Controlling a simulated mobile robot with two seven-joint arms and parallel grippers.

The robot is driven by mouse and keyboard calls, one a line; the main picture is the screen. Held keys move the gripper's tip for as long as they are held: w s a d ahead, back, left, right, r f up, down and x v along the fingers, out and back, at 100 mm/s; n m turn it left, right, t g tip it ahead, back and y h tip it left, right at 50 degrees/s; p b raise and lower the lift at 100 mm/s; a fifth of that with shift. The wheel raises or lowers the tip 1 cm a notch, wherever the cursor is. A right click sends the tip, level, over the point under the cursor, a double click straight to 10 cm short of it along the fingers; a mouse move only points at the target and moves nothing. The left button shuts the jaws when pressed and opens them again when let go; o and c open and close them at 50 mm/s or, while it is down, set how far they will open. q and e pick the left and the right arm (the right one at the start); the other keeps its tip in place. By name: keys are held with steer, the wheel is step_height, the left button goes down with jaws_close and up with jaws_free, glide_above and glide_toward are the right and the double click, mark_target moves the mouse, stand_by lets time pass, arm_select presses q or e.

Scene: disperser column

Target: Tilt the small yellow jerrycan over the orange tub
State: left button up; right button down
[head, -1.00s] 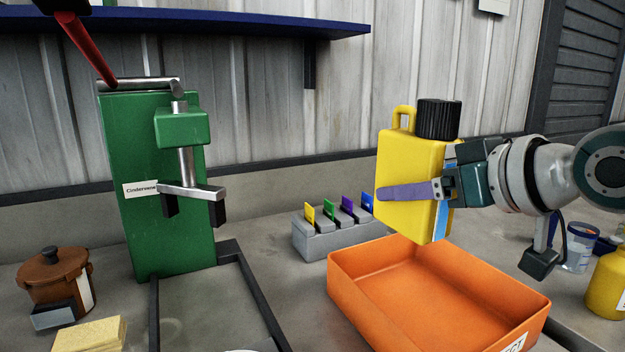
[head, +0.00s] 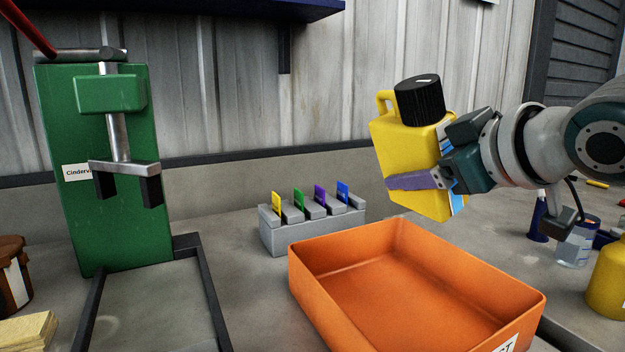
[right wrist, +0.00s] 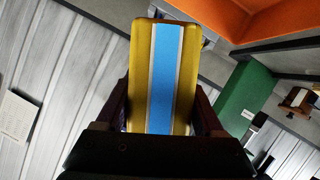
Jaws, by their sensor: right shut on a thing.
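The small yellow jerrycan (head: 405,150) has a black ribbed cap (head: 420,99) and a looped handle at its top left. My right gripper (head: 415,180) is shut on its body. It holds the can in the air above the back right part of the orange tub (head: 395,300), tilted somewhat. The cap looks on, and nothing is seen flowing out. In the right wrist view, the jerrycan (right wrist: 148,80) shows its blue-striped side between the two fingers, with an orange edge of the tub at the top right. My left gripper is not in view.
A green machine (head: 105,190) with a metal arm and dark-framed base stands at the left. A grey holder (head: 320,232) with several coloured cards sits behind the tub. Another yellow container (head: 608,280) and a clear jar (head: 575,245) stand at the right.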

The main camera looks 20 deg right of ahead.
steer(key=b, duration=0.1)
steer(key=f+n+h+b, duration=0.1)
steer(key=b, duration=0.1)
steer(key=shift+d+f, duration=0.2)
steer(key=shift+f, duration=0.1)
steer(key=shift+d+r+n+h, duration=0.1)
steer(key=shift+r+n+h, duration=0.25)
steer(key=shift+n, duration=0.35)
steer(key=shift+d+f+n+t+h, duration=0.2)
steer(key=shift+n+t+h, duration=0.15)
steer(key=shift+n, duration=0.25)
steer(key=shift+d+f+n+t+h, duration=0.1)
steer(key=shift+f+n+t+h, duration=0.15)
steer(key=shift+n, duration=0.35)
steer(key=shift+d+n+t+h+b, duration=0.15)
steer(key=shift+n+t+h+b, duration=0.3)
steer(key=shift+n, duration=0.65)
